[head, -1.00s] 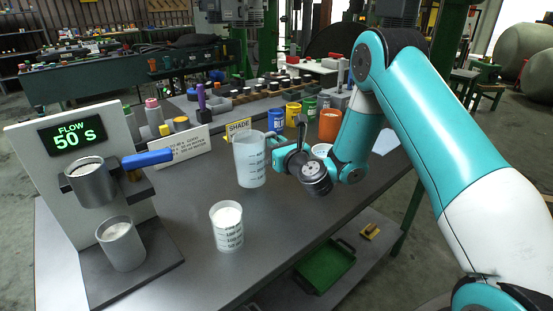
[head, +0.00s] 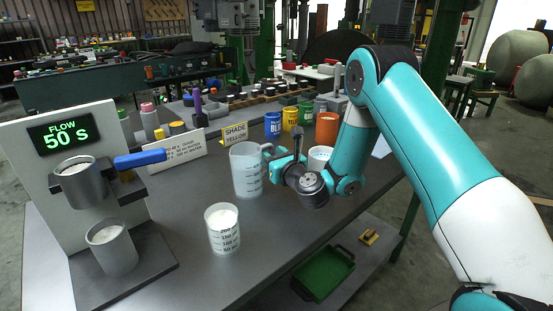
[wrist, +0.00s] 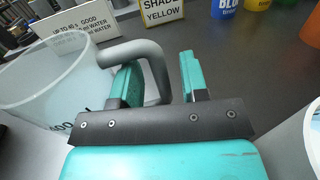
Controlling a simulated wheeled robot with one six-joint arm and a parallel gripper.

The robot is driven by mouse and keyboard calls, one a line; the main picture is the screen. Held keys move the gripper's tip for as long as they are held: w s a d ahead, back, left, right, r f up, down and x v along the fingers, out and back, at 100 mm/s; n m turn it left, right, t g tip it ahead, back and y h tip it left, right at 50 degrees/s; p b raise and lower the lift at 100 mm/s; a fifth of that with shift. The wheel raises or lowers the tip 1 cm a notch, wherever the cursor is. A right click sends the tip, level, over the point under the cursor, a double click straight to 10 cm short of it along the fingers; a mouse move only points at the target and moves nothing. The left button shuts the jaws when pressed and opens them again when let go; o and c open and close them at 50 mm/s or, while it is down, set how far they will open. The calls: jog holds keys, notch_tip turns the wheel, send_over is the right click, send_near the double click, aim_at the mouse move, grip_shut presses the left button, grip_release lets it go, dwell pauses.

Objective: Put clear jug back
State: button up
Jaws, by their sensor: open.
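The clear jug (head: 247,172) is a large translucent measuring jug with a grey handle, upright on the grey bench in the head view. In the wrist view the jug (wrist: 50,85) fills the left side, and its handle (wrist: 153,62) reaches between my fingers. My gripper (head: 285,152) is beside the jug on its handle side. In the wrist view my gripper (wrist: 158,75) is open, one finger inside the handle loop and the other to the right of the handle, with a gap there.
A smaller beaker (head: 223,230) of white liquid stands in front of the jug. A white cup (head: 319,158) is close behind my gripper. The yellow shade sign (head: 235,134) and paint cans (head: 290,118) stand behind. The flow stand (head: 62,190) is at left.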

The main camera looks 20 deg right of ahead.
jog(key=b, duration=0.1)
jog(key=s+b, duration=0.1)
jog(key=b, duration=0.1)
jog(key=shift+s+d+f, duration=0.1)
jog(key=shift+s+f, duration=0.05)
jog(key=shift+f, duration=0.1)
jog(key=s+b, duration=0.6)
jog(key=b, duration=0.1)
jog(key=s+d+b, duration=0.1)
jog(key=s+b, duration=0.2)
jog(key=shift+s+r, duration=0.1)
jog(key=shift+r, duration=0.1)
jog(key=shift+s+d+r+b, duration=0.1)
jog(key=shift+s+r+b, duration=0.1)
jog(key=shift+s+b, duration=0.5)
